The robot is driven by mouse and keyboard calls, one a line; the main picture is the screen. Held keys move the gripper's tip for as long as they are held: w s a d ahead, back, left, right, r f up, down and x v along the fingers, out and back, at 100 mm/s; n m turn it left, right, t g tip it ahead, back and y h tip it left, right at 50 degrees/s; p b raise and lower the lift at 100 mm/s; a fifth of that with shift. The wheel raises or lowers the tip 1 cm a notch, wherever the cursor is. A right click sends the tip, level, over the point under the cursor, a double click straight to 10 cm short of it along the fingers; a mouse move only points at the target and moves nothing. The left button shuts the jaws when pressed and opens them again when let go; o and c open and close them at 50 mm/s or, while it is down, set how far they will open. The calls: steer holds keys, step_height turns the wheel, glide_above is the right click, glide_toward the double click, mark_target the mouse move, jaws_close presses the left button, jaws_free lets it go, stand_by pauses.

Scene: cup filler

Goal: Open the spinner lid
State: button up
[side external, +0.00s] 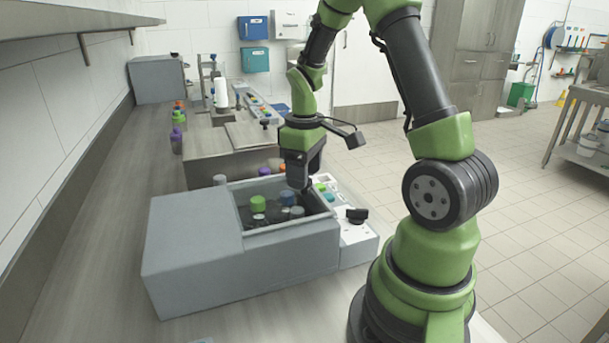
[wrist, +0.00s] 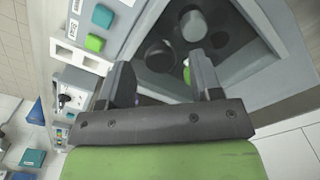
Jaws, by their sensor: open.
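The spinner (side external: 190,223) is a grey box on the bench in the side view. The right part of its top is an open bay with a dark inside, and the left part is a flat grey cover; I cannot tell whether that is the lid. A green-capped cup (side external: 258,202) and a blue-capped cup (side external: 288,198) stand in the bay among grey ones. My gripper (side external: 299,178) points down at the bay's far right edge. In the wrist view my gripper (wrist: 162,78) has its fingers apart with nothing between them, above the bay, where a round grey cap (wrist: 193,25) shows.
A control panel (side external: 352,231) with a black knob (side external: 357,215) runs along the spinner's right side. Its teal button (wrist: 102,16) and green button (wrist: 94,43) show in the wrist view. Behind the spinner stands another grey station (side external: 215,148), with coloured-capped bottles (side external: 177,140) to its left.

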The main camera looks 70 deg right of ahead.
steer(key=shift+f, duration=0.65)
jaws_close()
steer(key=w+a, duration=1)
steer(key=shift+w+a, duration=0.1)
steer(key=shift+w, duration=0.05)
jaws_free()
